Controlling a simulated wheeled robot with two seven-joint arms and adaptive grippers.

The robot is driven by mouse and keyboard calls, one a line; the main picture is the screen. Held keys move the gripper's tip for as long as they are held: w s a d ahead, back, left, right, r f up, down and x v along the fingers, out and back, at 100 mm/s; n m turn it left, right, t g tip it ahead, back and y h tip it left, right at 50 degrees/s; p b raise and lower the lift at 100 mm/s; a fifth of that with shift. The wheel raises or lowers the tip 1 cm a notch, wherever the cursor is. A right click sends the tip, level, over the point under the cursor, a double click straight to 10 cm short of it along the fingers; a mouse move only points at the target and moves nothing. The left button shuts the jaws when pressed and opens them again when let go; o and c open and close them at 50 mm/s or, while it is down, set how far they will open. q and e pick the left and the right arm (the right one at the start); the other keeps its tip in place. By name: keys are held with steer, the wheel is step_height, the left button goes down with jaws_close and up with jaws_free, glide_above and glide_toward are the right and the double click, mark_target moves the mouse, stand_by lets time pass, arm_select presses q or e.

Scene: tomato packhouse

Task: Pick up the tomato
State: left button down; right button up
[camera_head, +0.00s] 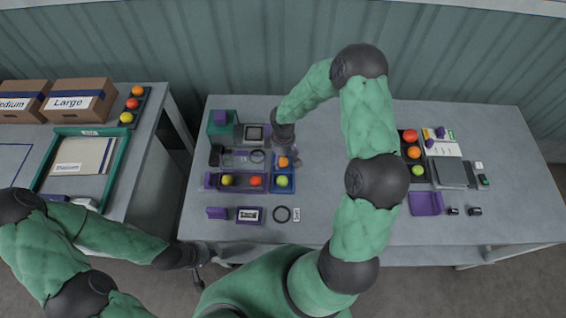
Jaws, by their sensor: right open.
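Several tomatoes lie on the grey table. A yellow tomato (228,180) and a red tomato (256,181) are in a purple tray (242,187). An orange tomato (283,162) and a green tomato (281,181) are in a blue tray (291,188). My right gripper (287,157) is open above the far end of the blue tray, right at the orange tomato and partly covering it. I cannot tell whether it touches it. My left gripper (204,260) is at the table's front left edge, away from the tomatoes; its fingers are too small to read.
A dark rack (402,160) with red, orange and green tomatoes stands right of my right arm. Left, another table holds cardboard boxes (80,98) and a green-rimmed tray (118,160).

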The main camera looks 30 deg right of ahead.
steer(key=shift+f, duration=0.95)
steer(key=c, duration=0.9)
steer(key=shift+r, duration=0.15)
